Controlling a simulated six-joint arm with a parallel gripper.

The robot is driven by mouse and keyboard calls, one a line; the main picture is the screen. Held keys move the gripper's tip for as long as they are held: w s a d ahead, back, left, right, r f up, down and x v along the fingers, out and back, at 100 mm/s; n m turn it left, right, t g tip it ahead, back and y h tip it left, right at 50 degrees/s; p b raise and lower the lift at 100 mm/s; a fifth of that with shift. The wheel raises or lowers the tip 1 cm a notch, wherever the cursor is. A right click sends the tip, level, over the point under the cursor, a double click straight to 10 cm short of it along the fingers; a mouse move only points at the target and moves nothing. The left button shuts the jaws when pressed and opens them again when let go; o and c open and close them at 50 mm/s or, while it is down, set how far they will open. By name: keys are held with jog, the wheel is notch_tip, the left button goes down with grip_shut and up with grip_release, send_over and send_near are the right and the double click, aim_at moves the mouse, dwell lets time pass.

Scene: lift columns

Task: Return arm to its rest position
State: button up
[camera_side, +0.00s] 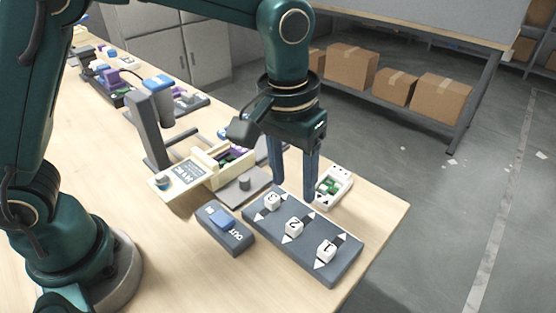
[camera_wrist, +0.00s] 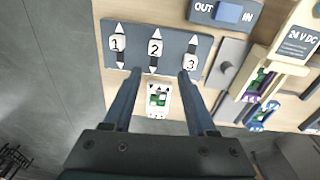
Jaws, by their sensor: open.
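My gripper (camera_side: 295,188) is open and empty, with its two blue fingers pointing down above the table. In the side view the fingers hang behind the dark panel (camera_side: 330,262) with white sliders marked 1, 2 and 3. In the wrist view the gripper (camera_wrist: 160,74) has its fingertips near the lower edge of that panel (camera_wrist: 137,46). The small white tray (camera_wrist: 159,106) with green pieces shows between the fingers. I cannot tell the exact height of the fingertips. My arm is bent over the table.
A dark OUT/IN block (camera_side: 236,238) with a blue slider lies left of the panel. A cream 24 V DC unit (camera_side: 178,181), a grey plate with a knob (camera_side: 243,185) and a tall grey stand (camera_side: 147,128) are close by. More devices line the table's far left. Bare floor lies right.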

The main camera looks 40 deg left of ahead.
jog(key=s+a+r+n+t, duration=0.1)
jog(key=s+a+r+t, duration=0.2)
jog(key=s+a+r, duration=0.35)
jog(key=s+a+f+m+t, duration=0.1)
jog(key=s+a, duration=0.4)
jog(key=s, duration=0.1)
jog(key=shift+a+f+m+t, duration=0.3)
jog(key=shift+a+f+t, duration=0.05)
jog(key=shift+a+t, duration=0.05)
